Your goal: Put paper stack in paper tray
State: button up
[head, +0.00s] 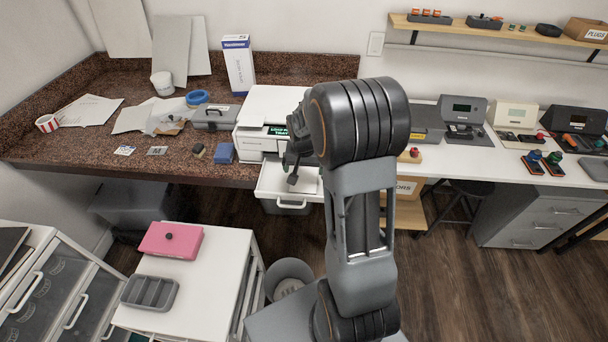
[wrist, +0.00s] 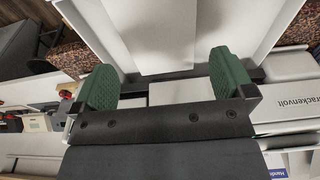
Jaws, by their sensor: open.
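The white printer (head: 262,140) stands on the counter, with a small green screen on its front. Its paper tray (head: 290,204) is pulled out below, and the tray also shows in the wrist view (wrist: 86,20). A flat white surface (wrist: 150,30) lies inside the tray and looks like the paper stack; its edges are partly hidden by my gripper. My gripper (head: 294,178) is over the tray, close to the printer's front. In the wrist view its green-padded fingers (wrist: 165,82) are wide apart with nothing between them.
A white cabinet (head: 205,290) with a pink box (head: 171,240) and a grey organiser (head: 150,292) stands at front left. Loose papers (head: 90,108) lie on the brown counter (head: 60,150). A grey bin (head: 290,275) stands on the floor. Devices line the right bench.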

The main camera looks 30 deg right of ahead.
aim_at(303, 182)
jog(key=s+a+r+n+t, duration=0.1)
jog(key=s+a+r, duration=0.25)
jog(key=r, duration=0.25)
jog(key=s+a+r+n, duration=0.2)
jog(key=s+a+r, duration=0.15)
jog(key=r, duration=0.25)
jog(key=s+a+r+n+t+y, duration=0.1)
jog(key=s+a+n, duration=0.2)
jog(key=s, duration=0.6)
jog(key=shift+s+a+r+n+t, duration=0.2)
jog(key=shift+a+r+n+t, duration=0.2)
jog(key=shift+a, duration=0.6)
jog(key=shift+c, duration=0.5)
